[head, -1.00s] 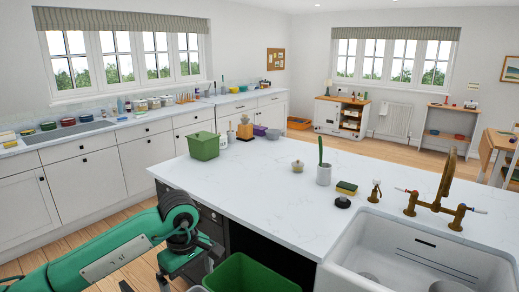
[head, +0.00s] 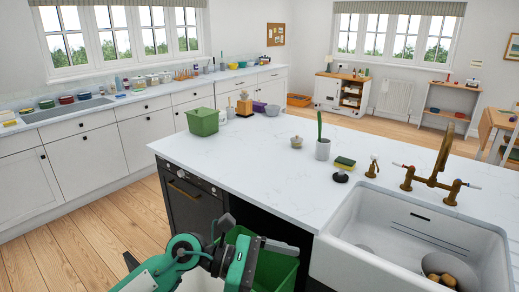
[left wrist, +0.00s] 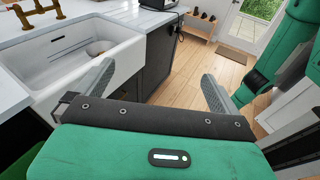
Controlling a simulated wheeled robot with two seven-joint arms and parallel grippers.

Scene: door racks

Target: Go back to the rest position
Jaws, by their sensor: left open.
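My left gripper (head: 262,252) is low in front of the island, before a green bin (head: 275,272) that it partly covers. In the left wrist view the left gripper (left wrist: 157,90) has its two grey fingers spread wide apart, with nothing between them but a view of floor and cabinet. My right gripper is in neither view.
The white island worktop (head: 260,150) carries a green box (head: 203,121), a grey pot (head: 322,149) and a sponge (head: 344,162). A white sink (head: 340,240) with brown items in it and a brass tap (head: 440,165) are at right. Wood floor (head: 90,240) at left is clear.

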